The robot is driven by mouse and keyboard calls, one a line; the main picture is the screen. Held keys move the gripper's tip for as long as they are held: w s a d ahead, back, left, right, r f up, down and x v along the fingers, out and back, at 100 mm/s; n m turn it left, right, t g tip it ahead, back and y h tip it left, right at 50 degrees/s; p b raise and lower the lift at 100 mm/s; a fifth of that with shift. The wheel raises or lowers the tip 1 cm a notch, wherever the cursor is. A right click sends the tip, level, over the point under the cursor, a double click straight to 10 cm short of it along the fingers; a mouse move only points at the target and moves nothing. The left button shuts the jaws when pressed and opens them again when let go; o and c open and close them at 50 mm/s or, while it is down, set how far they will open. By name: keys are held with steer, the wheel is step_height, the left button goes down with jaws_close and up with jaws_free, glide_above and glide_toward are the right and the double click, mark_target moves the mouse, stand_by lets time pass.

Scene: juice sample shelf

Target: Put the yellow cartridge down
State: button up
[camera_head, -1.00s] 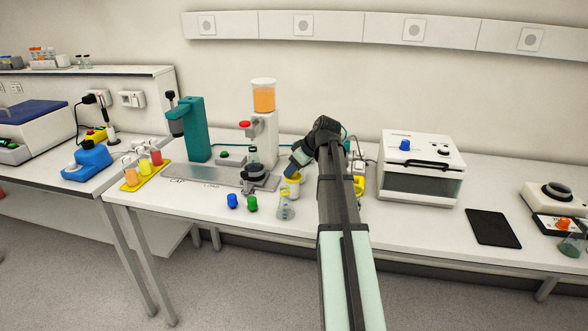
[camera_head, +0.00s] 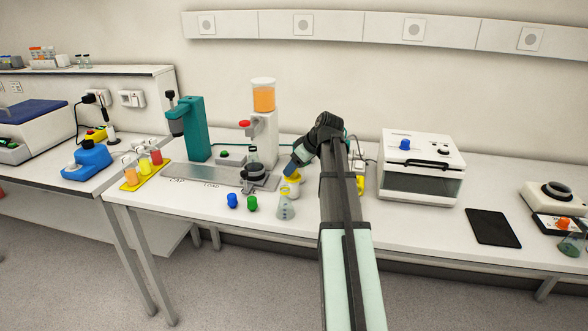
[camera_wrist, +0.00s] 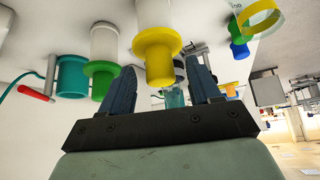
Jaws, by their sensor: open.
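The yellow cartridge (camera_wrist: 157,52) has a pale body and a wide yellow flanged end. In the wrist view it is just beyond and between my fingertips, with a gap to each finger. In the head view it (camera_head: 291,181) is at the worktop, right of the dispenser, partly hidden by my gripper. My gripper (camera_wrist: 162,68) is open, with its two dark blue fingers apart. In the head view my gripper (camera_head: 293,172) reaches down right over the cartridge. Whether the cartridge's base rests fully on the worktop is hard to tell.
Green (camera_wrist: 103,78) and teal (camera_wrist: 72,76) pieces are close by in the wrist view. In the head view, a flask (camera_head: 286,208), a green cap (camera_head: 252,203) and a blue cap (camera_head: 232,200) stand in front. The dispenser (camera_head: 262,130) is left; a white oven-like box (camera_head: 420,170) is right.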

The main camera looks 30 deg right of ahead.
steer(key=v, duration=1)
steer(key=shift+s+r, duration=0.2)
steer(key=shift+r, duration=0.05)
